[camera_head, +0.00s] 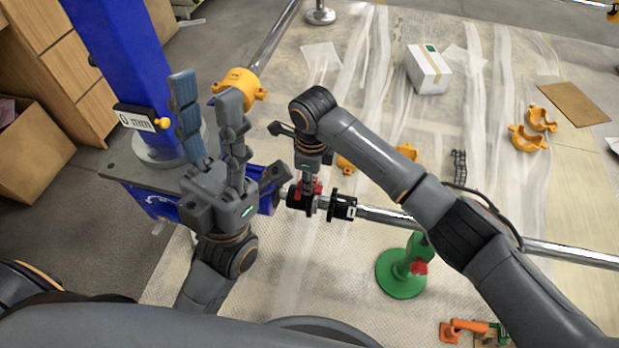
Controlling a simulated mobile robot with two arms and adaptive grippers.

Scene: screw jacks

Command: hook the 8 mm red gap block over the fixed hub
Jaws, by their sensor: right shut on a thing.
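The red gap block (317,187) is a small red piece in the fingers of my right gripper (309,190). The gripper points down and is shut on it. The block is at the black hub (295,199) at the shaft end beside the blue jack. A second black hub (343,207) sits just right of it on the steel shaft. The fingers partly hide the block, so I cannot tell whether it is around the hub or only against it. My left gripper (212,115) is open and empty, with fingers upward, in front of the blue jack.
A blue column (118,45) with a small display (133,117) stands at the left. The steel shaft (385,217) runs right from the hubs. A green stand (400,275) is below the shaft. Yellow half shells (527,138) and a white box (427,69) lie on the sheeted floor.

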